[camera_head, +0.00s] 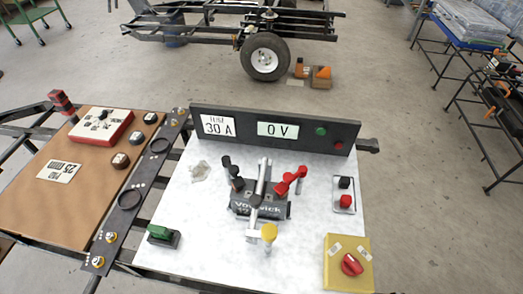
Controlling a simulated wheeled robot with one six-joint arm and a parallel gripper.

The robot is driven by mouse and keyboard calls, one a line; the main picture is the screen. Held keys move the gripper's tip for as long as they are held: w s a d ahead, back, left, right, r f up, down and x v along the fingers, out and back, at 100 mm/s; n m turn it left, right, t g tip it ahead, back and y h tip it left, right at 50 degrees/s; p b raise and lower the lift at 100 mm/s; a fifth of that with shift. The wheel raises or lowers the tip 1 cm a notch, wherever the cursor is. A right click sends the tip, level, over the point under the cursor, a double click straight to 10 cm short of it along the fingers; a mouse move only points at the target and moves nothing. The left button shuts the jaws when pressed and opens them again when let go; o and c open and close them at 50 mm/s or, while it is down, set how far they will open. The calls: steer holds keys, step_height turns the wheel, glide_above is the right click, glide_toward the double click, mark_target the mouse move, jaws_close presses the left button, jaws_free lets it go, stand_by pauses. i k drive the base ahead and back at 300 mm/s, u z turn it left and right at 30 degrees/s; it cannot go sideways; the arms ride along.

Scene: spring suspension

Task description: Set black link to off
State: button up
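The black link (233,174) is a short dark piece with rounded ends. It stands at the left rear of a dark lettered block (244,200) in the middle of the white board, seen in the head view. It looks tilted, with its upper end toward the back left. Whether its far end touches a contact is too small to tell. A red link (291,181) leans away to the right on the block's other side. A grey metal bar (262,180) crosses the block between them. My gripper is not in view.
A panel behind reads 30 A (218,126) and 0 V (278,130). A brown board (70,200) lies left.

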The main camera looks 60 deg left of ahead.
mark_target(238, 182)
steer(key=u, duration=2.05)
steer(key=k, duration=0.5)
steer(key=z, duration=0.55)
steer(key=i, duration=0.65)
steer(key=u, duration=0.75)
